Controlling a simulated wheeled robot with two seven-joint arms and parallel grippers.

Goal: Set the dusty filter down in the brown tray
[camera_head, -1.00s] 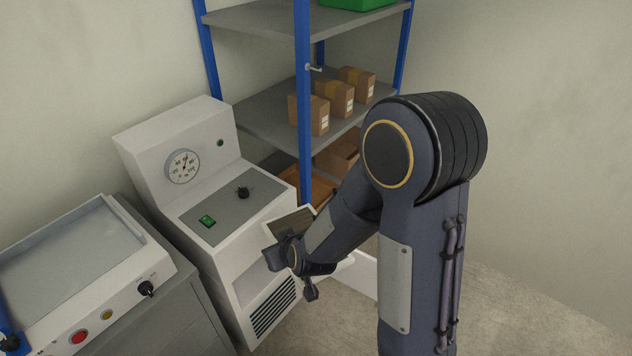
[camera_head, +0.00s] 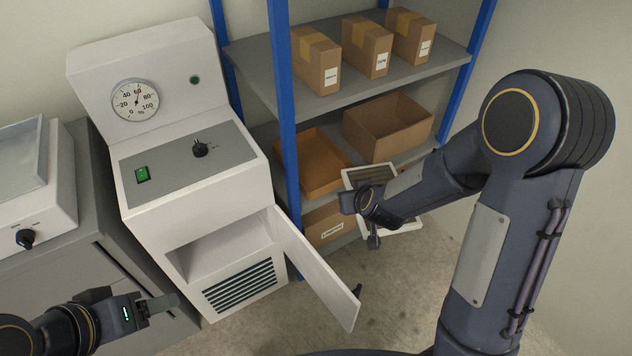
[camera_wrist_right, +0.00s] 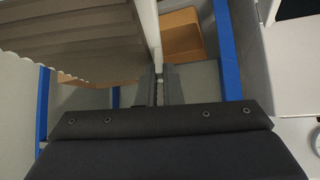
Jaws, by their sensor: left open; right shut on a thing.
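The dusty filter (camera_head: 369,175) is a pale-framed panel with dark brown pleats. My right gripper (camera_head: 360,198) is shut on its frame and holds it in the air in front of the shelf rack. In the right wrist view the brown pleats of the filter (camera_wrist_right: 75,45) fill the upper left, with the frame edge between the fingers (camera_wrist_right: 158,88). The brown tray (camera_head: 318,165), orange-brown and shallow, sits on the rack's lower shelf, behind and left of the filter; its inside looks empty. It also shows in the wrist view (camera_wrist_right: 182,38). My left gripper (camera_head: 155,305) is open and empty at lower left.
A blue rack post (camera_head: 282,110) stands just left of the tray. An open cardboard box (camera_head: 388,128) is right of it, and taped boxes (camera_head: 368,45) stand above. The white machine's door (camera_head: 318,270) hangs open. A white piece (camera_head: 405,227) shows below my right forearm.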

